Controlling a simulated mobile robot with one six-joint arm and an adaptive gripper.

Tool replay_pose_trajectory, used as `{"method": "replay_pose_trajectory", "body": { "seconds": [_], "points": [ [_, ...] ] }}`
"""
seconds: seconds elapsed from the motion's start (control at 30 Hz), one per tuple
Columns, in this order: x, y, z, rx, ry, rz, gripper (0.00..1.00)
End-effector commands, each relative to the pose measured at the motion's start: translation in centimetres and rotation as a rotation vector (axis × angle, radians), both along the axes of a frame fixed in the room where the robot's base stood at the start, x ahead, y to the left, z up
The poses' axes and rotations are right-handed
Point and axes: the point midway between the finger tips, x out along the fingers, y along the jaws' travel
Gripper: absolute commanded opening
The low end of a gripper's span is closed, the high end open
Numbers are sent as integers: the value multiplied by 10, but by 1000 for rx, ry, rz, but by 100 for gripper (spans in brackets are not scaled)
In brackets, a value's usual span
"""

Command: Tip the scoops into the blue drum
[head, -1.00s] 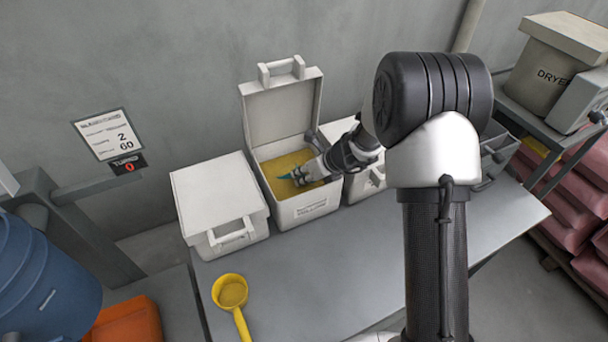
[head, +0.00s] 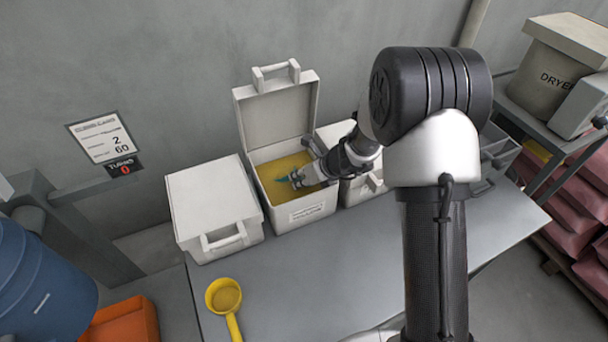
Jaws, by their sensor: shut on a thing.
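The blue drum (head: 42,285) stands at the lower left, cut off by the frame edge; its inside is not visible. An open white bin (head: 306,210) on the bench holds yellow material (head: 272,182), with its lid (head: 276,112) raised at the back. My gripper (head: 298,178) is inside this bin's opening, low over the yellow material.
A closed white bin (head: 212,205) stands left of the open one, and another white bin (head: 335,135) stands right, partly behind my arm. An orange container (head: 124,322) is beside the drum. A wall sign (head: 103,138) reads 2 and 60. The bench front is mostly clear.

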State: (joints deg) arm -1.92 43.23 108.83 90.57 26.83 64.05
Motion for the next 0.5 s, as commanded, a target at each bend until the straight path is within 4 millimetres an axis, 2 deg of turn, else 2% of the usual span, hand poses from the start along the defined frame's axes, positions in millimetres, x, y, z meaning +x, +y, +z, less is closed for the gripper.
{"method": "replay_pose_trajectory", "body": {
  "seconds": [0.5],
  "points": [
    [-3,-5,47,27,-30,0,0]
  ]
}}
